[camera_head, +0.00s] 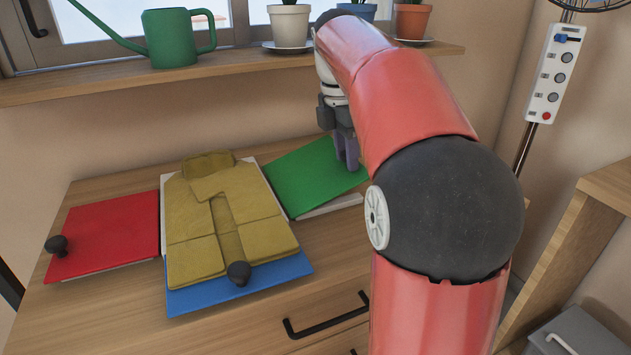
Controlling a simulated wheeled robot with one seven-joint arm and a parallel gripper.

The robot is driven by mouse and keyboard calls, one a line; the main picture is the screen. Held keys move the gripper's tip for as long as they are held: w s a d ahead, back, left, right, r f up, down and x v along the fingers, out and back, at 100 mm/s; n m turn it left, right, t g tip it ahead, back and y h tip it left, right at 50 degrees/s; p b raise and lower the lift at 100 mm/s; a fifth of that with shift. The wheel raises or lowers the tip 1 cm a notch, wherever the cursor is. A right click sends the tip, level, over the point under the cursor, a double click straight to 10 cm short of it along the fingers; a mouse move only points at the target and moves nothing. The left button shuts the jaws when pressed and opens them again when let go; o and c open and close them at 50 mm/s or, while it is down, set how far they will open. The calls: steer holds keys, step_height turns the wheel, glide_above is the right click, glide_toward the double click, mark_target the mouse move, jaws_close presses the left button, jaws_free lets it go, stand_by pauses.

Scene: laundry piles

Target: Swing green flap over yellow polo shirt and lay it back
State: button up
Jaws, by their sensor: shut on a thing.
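The yellow polo shirt (212,219) lies spread on the middle panel of a folding board on the dresser top. The green flap (305,177) is to the right of the shirt, with its right side raised slightly above a white panel edge. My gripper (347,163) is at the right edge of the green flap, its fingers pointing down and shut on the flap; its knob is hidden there. The red flap (105,234) lies flat at the left with a black knob (56,245). The blue flap (240,287) lies at the front with a black knob (239,273).
A window shelf (150,88) runs behind the board, bearing a green watering can (172,40) and several potted plants. A wooden unit (570,250) stands at the right. The dresser top (100,189) is bare around the board.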

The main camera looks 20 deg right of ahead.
steer(key=shift+d+f, duration=0.45)
steer(key=shift+f, duration=0.2)
steer(key=shift+y, duration=0.7)
steer(key=shift+d+f+b, duration=0.25)
steer(key=shift+f+b, duration=0.05)
steer(key=shift+f, duration=0.7)
steer(key=shift+d+f+b, duration=0.25)
steer(key=shift+f+b, duration=0.05)
steer(key=shift+f, duration=0.7)
steer(key=o, duration=0.4)
steer(key=shift+f, duration=0.15)
steer(key=shift+c, duration=0.2)
steer(key=o, duration=0.3)
step_height(320, 180, up, 3)
steer(key=shift+p, duration=1.25)
steer(key=shift+r, duration=2.25)
